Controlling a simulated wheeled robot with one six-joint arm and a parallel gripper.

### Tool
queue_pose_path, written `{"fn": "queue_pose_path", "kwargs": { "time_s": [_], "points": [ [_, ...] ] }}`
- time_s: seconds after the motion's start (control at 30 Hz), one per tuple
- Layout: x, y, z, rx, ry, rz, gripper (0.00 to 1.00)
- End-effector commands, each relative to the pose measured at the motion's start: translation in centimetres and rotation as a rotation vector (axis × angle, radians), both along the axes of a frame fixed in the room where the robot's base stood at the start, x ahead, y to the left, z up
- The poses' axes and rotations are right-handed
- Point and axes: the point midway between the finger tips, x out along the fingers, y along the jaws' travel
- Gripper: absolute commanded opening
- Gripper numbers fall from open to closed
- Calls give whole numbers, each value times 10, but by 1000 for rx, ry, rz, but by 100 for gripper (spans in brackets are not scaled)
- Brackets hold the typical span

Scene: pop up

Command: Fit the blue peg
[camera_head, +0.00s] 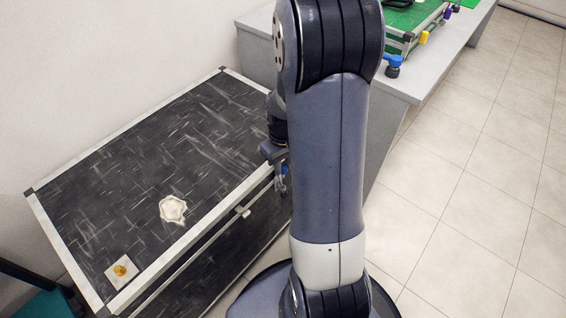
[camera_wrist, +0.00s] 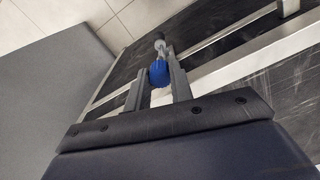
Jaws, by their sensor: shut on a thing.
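My gripper (camera_wrist: 158,85) is shut on the blue peg (camera_wrist: 159,73) in the wrist view. The peg has a rounded blue part between the fingertips and a grey shaft reaching beyond them. In the head view my gripper (camera_head: 283,182) shows only partly, beside the black case's front side, and my arm hides much of it. The peg cannot be made out clearly there. No fitting place for the peg can be told for sure.
Behind, a grey table (camera_head: 425,80) holds a green-topped case (camera_head: 415,15) and a separate blue object (camera_head: 393,67). Tiled floor lies clear at right.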

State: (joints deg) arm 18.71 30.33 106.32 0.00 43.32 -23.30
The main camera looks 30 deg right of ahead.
Motion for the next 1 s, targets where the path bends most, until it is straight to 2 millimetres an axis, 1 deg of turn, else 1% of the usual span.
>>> {"fn": "queue_pose_path", "kwargs": {
  "time_s": [0.03, 0.3, 0.5, 1.0],
  "points": [
    [0, 0, -6, 0, 1, 0, 0],
    [0, 0, -31, 1, 1, 0, 0],
    [0, 0, -45, 0, 1, 0, 0],
    [0, 0, -43, 0, 1, 0, 0]
  ]
}}
